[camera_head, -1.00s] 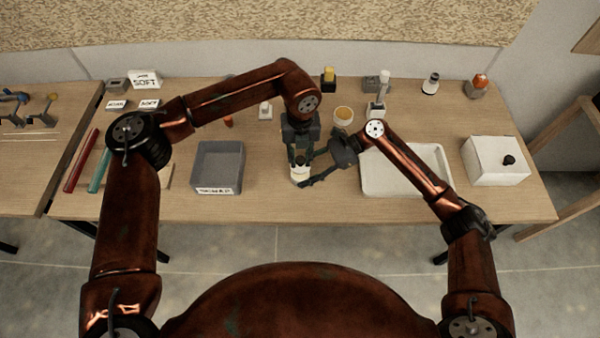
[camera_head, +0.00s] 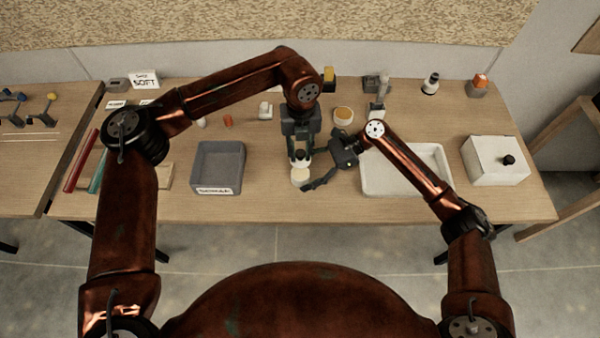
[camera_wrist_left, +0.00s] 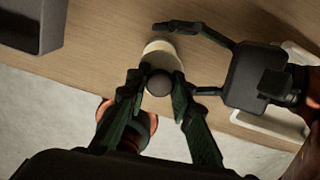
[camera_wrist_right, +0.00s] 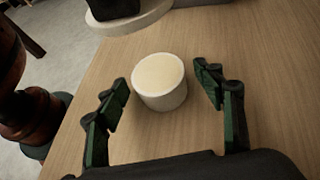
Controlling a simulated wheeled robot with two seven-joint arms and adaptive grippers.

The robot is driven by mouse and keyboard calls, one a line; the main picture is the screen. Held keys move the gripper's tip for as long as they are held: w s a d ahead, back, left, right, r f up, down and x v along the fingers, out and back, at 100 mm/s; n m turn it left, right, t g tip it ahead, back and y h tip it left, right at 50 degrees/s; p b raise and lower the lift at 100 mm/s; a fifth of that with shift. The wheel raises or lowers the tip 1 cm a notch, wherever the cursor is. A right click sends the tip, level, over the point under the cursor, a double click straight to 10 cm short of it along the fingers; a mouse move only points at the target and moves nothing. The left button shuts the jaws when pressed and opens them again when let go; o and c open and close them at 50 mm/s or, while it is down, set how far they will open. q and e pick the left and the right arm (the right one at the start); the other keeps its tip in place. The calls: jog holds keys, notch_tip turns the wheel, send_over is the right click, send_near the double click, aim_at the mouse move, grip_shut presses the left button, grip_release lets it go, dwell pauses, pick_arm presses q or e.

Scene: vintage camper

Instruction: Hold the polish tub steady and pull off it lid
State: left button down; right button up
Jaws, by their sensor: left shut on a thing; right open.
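The polish tub (camera_head: 300,175) stands upright near the table's front edge, its pale cream top uncovered in the right wrist view (camera_wrist_right: 159,80). My left gripper (camera_head: 300,150) is shut on the dark knob (camera_wrist_left: 159,84) of the lid. The white lid (camera_wrist_right: 128,24) is apart from the tub, at the top of the right wrist view. My right gripper (camera_wrist_right: 162,85) is open, with a finger on each side of the tub and small gaps. In the left wrist view I cannot clearly separate lid from tub behind the knob.
A grey bin (camera_head: 219,148) stands left of the tub. A white tray (camera_head: 441,160) lies to the right, under my right arm.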

jog(key=shift+r, duration=0.1)
jog(key=v, duration=1.2)
